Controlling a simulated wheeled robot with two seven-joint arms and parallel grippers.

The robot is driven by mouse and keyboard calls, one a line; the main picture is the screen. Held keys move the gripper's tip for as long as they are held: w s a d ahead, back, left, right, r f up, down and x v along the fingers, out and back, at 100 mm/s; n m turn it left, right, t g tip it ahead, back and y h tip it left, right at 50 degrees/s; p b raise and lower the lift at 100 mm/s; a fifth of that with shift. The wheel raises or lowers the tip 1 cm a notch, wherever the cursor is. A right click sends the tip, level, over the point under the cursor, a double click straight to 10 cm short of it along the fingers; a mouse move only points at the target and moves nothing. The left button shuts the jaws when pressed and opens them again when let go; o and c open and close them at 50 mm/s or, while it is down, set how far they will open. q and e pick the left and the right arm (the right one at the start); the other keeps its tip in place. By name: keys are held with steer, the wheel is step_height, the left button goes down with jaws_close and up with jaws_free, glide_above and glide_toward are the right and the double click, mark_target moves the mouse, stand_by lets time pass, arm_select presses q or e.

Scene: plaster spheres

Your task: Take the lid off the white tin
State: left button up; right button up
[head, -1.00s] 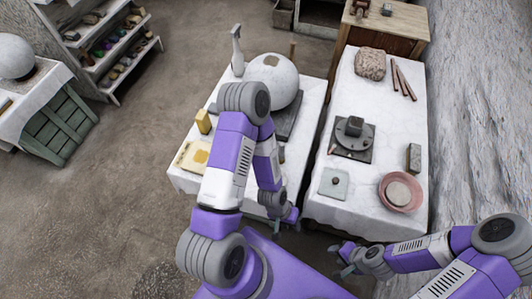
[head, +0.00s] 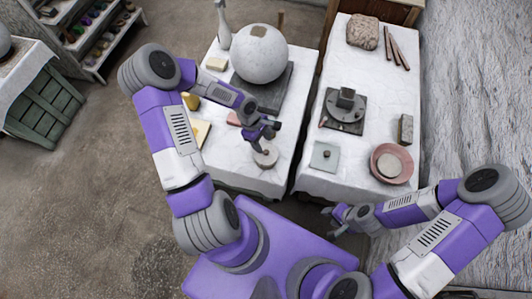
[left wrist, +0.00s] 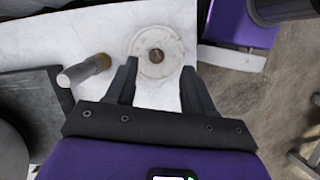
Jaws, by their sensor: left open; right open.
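The white tin (head: 265,158) is round, with a pale lid and a small brown knob (left wrist: 157,55) in the middle. It stands near the front edge of the left white table. In the left wrist view the tin's lid (left wrist: 145,68) lies just beyond my fingertips, with the knob centred between them. My left gripper (left wrist: 158,70) is open and empty, above the tin; it partly covers the tin in the head view. I cannot tell its exact height over the knob. My right gripper (head: 338,218) is open and empty, in front of the right table.
A large plaster sphere (head: 260,55) sits on a dark slab (head: 272,97) behind the tin.

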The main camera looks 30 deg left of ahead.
mark_target(266, 152)
arm_select(q)
steer(key=shift+w+a+f+n, duration=0.15)
steer(key=shift+a+f+n, duration=0.1)
steer(key=shift+a+n, duration=0.25)
steer(key=b+x, duration=0.3)
steer(key=x, duration=0.3)
steer(key=shift+d+f, duration=0.1)
steer(key=shift+f, duration=0.3)
steer(key=shift+c, duration=0.2)
jaws_close()
